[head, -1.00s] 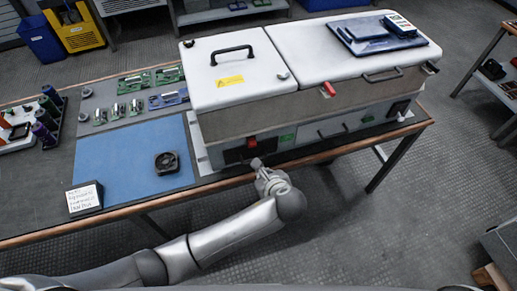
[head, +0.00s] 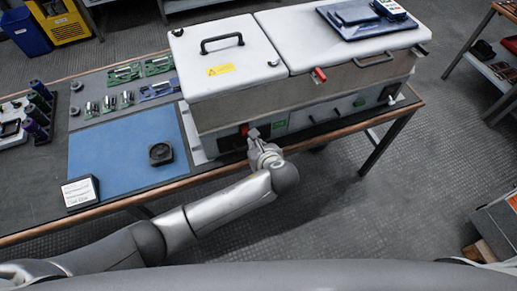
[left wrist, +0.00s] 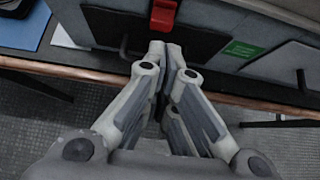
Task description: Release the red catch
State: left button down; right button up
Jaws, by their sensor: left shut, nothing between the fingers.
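A red catch (head: 244,130) sits on the front of the grey-and-white cabinet (head: 222,114), above a dark panel. In the left wrist view the red catch (left wrist: 164,14) shows at the top edge, just beyond my fingertips. My left gripper (head: 254,134) is at the cabinet front, close beside the catch and partly in front of it. In the left wrist view my left gripper (left wrist: 165,47) has its fingertips together with nothing between them. I cannot tell whether the fingertips touch the catch. A second red part (head: 319,74) is higher on the front, to the right. My right gripper is out of view.
The cabinet has a white lid with a black handle (head: 222,42) and a blue tray (head: 365,22) on top. A blue mat (head: 115,155) with a black fan (head: 160,154) lies left. A label stand (head: 80,192) is near the wooden table edge. The floor in front is open.

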pick_arm(q)
jog(key=x, duration=0.3)
jog(key=shift+w+f, duration=0.25)
jog(key=shift+w, duration=0.05)
jog(key=shift+r, duration=0.1)
notch_tip(320, 180, up, 2)
jog(key=p, duration=0.3)
jog(key=shift+w+r, duration=0.1)
jog(key=shift+r, duration=0.1)
jog(key=shift+r+p, duration=0.15)
jog(key=shift+p, duration=0.15)
